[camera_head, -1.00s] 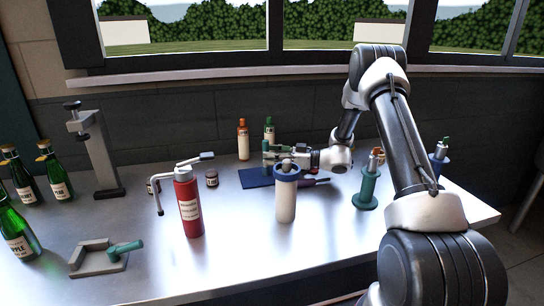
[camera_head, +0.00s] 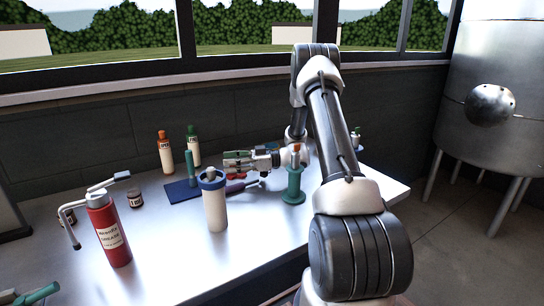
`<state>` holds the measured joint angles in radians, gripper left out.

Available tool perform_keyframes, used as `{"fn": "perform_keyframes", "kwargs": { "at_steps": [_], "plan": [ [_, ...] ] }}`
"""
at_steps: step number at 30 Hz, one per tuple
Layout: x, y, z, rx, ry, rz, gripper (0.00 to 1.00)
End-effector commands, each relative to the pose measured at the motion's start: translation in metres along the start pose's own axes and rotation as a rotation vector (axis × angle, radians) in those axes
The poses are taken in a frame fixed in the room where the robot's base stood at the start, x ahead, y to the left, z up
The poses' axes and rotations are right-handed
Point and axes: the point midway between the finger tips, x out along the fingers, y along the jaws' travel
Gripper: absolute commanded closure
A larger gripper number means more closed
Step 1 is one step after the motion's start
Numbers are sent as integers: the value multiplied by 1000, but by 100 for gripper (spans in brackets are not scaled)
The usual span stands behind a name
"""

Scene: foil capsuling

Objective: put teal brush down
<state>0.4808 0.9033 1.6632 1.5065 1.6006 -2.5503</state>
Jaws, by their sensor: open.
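The teal brush (camera_head: 190,168) stands upright at the dark blue mat (camera_head: 175,191), toward the back of the steel table. My gripper (camera_head: 236,160) is to the right of the brush, its fingers pointing left. The fingers are open, and a gap shows between them and the brush. The brush's lower end is small, and I cannot make out its bristles.
A white cylinder with a blue collar (camera_head: 215,205) stands in front of my gripper, and a teal stand (camera_head: 294,187) is to its right. Orange-capped (camera_head: 165,155) and green-capped (camera_head: 193,148) bottles are behind the mat. A red bottle (camera_head: 110,232) stands at front left.

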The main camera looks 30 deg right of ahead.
Motion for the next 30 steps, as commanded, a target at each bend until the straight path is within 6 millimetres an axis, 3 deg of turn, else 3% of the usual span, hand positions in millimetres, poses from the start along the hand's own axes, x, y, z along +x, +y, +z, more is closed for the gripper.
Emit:
{"fn": "perform_keyframes", "kwargs": {
  "at_steps": [2,5,9,14,18,21,24,30],
  "plan": [
    [5,-11,-14,36,-35,-34,55],
    [13,-45,-42,145,-147,-110,55],
    [12,-116,-83,356,-415,-184,55],
    [-8,-185,-112,528,-710,-133,55],
    [-42,-243,-131,638,-959,38,55],
    [-73,-275,-140,682,-1088,222,55],
    [-105,-300,-148,699,-1157,441,55],
    [-156,-324,-160,689,-1121,828,55]
  ]
}}
